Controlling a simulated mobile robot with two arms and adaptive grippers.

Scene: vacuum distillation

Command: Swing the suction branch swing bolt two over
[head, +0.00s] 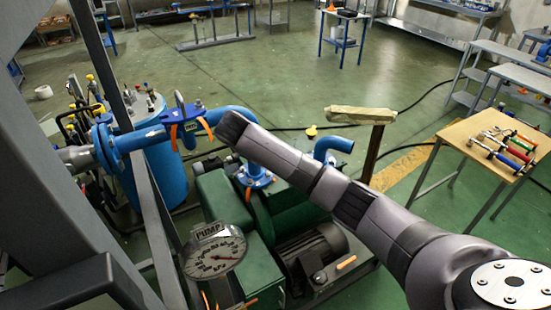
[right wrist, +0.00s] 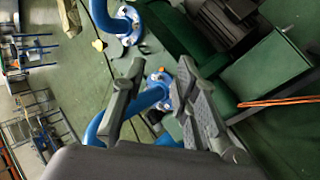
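The blue suction pipe (head: 230,115) runs between a blue tank and the green pump. A dark blue clamp-like joint (head: 183,117) on it carries orange pieces (head: 205,127) that look like swing bolts; I cannot tell which is bolt two. My right gripper (head: 232,128) reaches in from the lower right, its end close to the pipe just right of this joint. In the right wrist view my right gripper (right wrist: 163,66) has its fingers spread with nothing gripped. A bolted blue flange (right wrist: 165,78) shows beyond them, lower down. My left gripper is not in view.
The green pump (head: 285,215) and its motor (head: 315,255) lie under my right arm. A wooden table (head: 470,165) with hand tools is at the right. Green floor beyond is mostly clear.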

